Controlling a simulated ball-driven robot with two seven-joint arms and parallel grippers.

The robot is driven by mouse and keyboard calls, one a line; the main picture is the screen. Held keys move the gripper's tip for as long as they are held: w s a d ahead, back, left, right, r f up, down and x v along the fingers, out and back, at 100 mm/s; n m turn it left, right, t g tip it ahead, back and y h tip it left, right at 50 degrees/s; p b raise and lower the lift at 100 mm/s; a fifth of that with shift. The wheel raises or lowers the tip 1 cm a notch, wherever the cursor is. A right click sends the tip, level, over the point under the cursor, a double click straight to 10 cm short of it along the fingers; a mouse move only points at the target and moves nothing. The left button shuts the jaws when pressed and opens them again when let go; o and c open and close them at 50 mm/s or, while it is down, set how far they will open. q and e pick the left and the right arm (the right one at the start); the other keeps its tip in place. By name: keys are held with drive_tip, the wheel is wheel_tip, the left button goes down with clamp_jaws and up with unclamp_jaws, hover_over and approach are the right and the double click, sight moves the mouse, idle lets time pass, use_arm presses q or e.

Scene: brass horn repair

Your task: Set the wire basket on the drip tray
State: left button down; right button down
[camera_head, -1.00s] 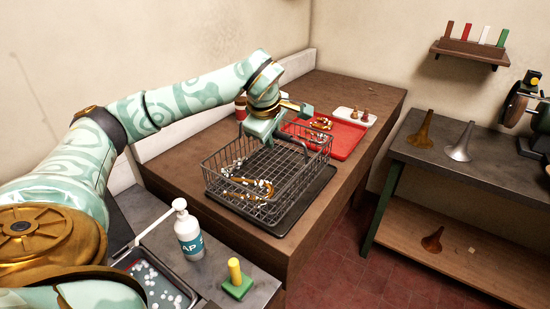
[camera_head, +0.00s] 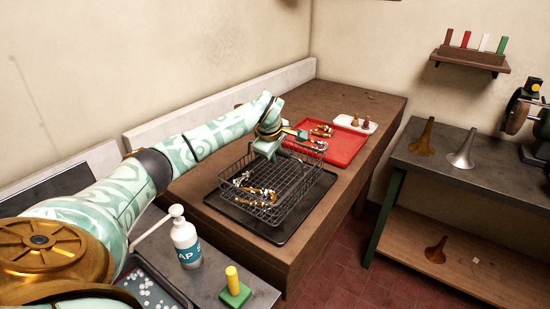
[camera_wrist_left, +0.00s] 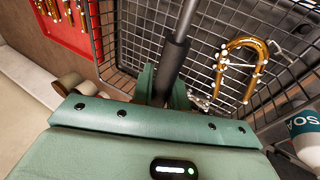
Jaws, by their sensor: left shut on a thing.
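The grey wire basket (camera_head: 262,211) holds brass tubing pieces and small white bits. It is over the flat black drip tray (camera_head: 279,234), whose bare edge shows around the basket's left, front and right sides. I cannot tell whether the basket's bottom touches the tray. My left gripper (camera_head: 268,150) is at the basket's far side, shut on its handle. In the left wrist view, the fingers (camera_wrist_left: 165,88) close around the dark handle grip, with the basket's mesh (camera_wrist_left: 140,48) and a curved brass tube (camera_wrist_left: 243,62) beyond. My right gripper is out of view.
A red tray (camera_head: 352,152) with brass parts and a white dish (camera_head: 345,119) lie behind the basket. A pump bottle (camera_head: 186,243), a green block with a yellow peg (camera_head: 234,291) and a shallow pan (camera_head: 152,288) stand in front. The wooden bench is clear at right.

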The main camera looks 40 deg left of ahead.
use_arm(q)
drive_tip(key=shift+f, duration=0.5)
drive_tip(key=c, duration=1.4)
unclamp_jaws()
drive_tip(key=shift+r, duration=0.1)
